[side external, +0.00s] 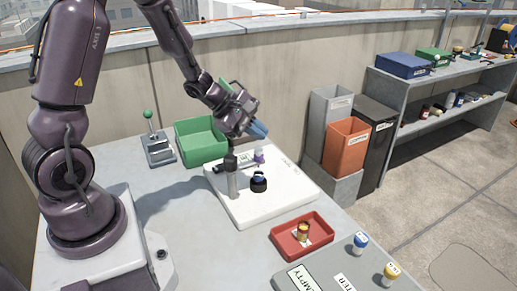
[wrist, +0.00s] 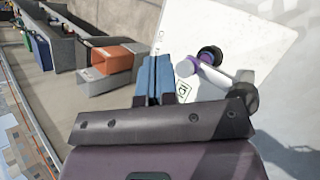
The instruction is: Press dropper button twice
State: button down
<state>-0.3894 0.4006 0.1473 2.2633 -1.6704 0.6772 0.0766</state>
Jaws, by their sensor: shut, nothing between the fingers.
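A white board (side external: 285,187) lies on the table and also shows in the wrist view (wrist: 245,25). On it stands a grey post with a black top (side external: 232,180), a dark round jar with a bluish top (side external: 258,184) and a small purple-and-white piece (side external: 259,156). The wrist view shows a black round part (wrist: 210,56) beside purple and a pale cylinder (wrist: 213,76). I cannot tell which part is the dropper button. My gripper (side external: 262,132) is above the board's back edge, apart from these items. Its blue fingers (wrist: 153,75) are shut and empty.
A green bin (side external: 202,145) and a green-knobbed lever (side external: 157,145) stand behind left. A red tray (side external: 302,237) holds a small amber jar. A grey labelled tray (side external: 345,270) with blue-capped and yellow-capped vials is in front. Bins and a shelf stand beyond the table.

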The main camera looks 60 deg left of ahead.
aim_at(258, 150)
jog(key=shift+r, duration=1.95)
jog(key=s+d+r+m+g+y, duration=0.1)
jog(key=s+d+r+m+y, duration=0.1)
jog(key=s+d+r+m, duration=0.3)
jog(key=s+d+r+m+g+y, duration=0.1)
jog(key=s+d+r+m, duration=0.4)
jog(key=s+m, duration=0.8)
notch_tip(258, 150, up, 3)
jog(key=m, duration=0.4)
jog(key=shift+g+y, duration=0.4)
jog(key=shift+f, duration=0.1)
